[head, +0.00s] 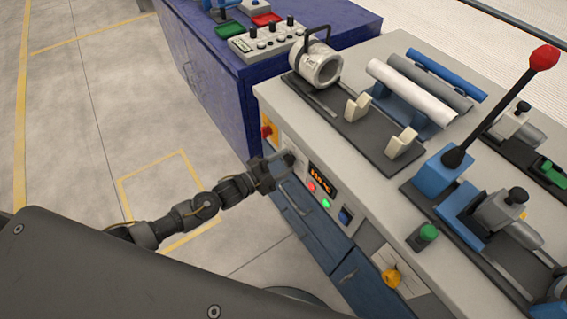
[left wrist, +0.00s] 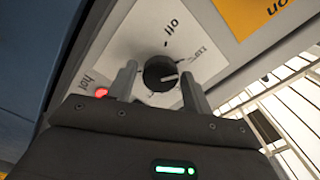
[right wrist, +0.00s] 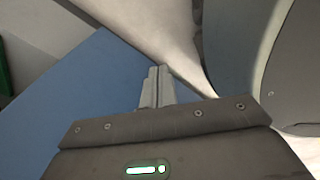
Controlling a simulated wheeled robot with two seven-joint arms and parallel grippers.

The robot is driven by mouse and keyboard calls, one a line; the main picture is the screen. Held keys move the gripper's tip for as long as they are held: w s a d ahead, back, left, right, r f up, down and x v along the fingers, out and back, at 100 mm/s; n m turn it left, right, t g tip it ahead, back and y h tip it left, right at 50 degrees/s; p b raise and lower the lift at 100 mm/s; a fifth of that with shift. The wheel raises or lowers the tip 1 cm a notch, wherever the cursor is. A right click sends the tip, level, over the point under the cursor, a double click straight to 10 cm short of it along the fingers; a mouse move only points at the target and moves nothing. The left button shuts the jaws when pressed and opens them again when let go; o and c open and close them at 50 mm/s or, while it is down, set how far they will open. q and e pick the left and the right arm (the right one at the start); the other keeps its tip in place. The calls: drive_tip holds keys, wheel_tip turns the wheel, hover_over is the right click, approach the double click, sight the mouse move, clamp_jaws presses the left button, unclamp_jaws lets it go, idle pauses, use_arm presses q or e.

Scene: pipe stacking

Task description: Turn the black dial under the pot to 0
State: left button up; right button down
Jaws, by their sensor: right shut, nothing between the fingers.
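The black dial (left wrist: 160,73) sits on a white plate marked "off" and "hot" in the left wrist view. A pale mark on it points roughly right, away from "off". My left gripper (left wrist: 159,88) is open, one finger on each side of the dial; I cannot tell whether they touch it. In the head view the left gripper (head: 285,164) is at the bench's front panel and hides the dial. The grey pot (head: 317,66) with a dark handle lies on the bench above. My right gripper (right wrist: 157,84) is shut and empty, in front of a blue surface.
Right of the left gripper are a lit display (head: 319,181), a red button and a green button. A red knob on yellow (head: 267,132) is to its left. A red-topped lever (head: 500,105) rises at the right. Pipes (head: 412,92) lie on the bench; floor at left is clear.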

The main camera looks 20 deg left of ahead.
use_arm(q)
drive_tip(key=shift+d, duration=0.1)
drive_tip(key=c, duration=0.7)
